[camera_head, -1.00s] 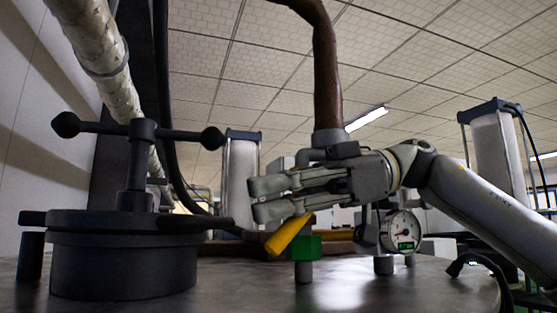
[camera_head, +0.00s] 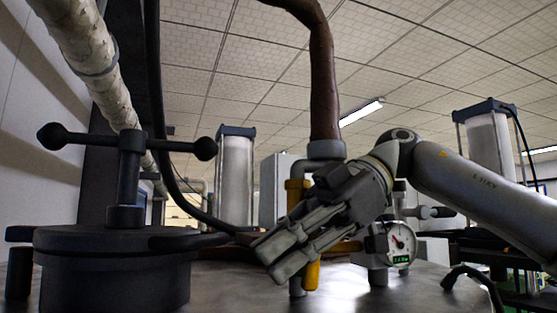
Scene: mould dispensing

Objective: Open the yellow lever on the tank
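The yellow lever (camera_head: 297,192) stands roughly upright on the tank top (camera_head: 225,283), in the middle of the camera_head view. A lower yellow part (camera_head: 312,274) shows below my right gripper's fingers. My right gripper (camera_head: 276,258) reaches in from the right and points down and left, crossing in front of the lever. Its two fingers are parallel with a narrow gap between them, and I see nothing gripped there. The lever's middle is hidden behind the fingers; I cannot tell whether they touch it. My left gripper is not in view.
A dark round hatch with a T-handle (camera_head: 128,160) stands at the left. A pressure gauge (camera_head: 400,243) sits just right of the gripper. A brown hose (camera_head: 323,90) rises behind it. The tank top between hatch and fingers is mostly clear.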

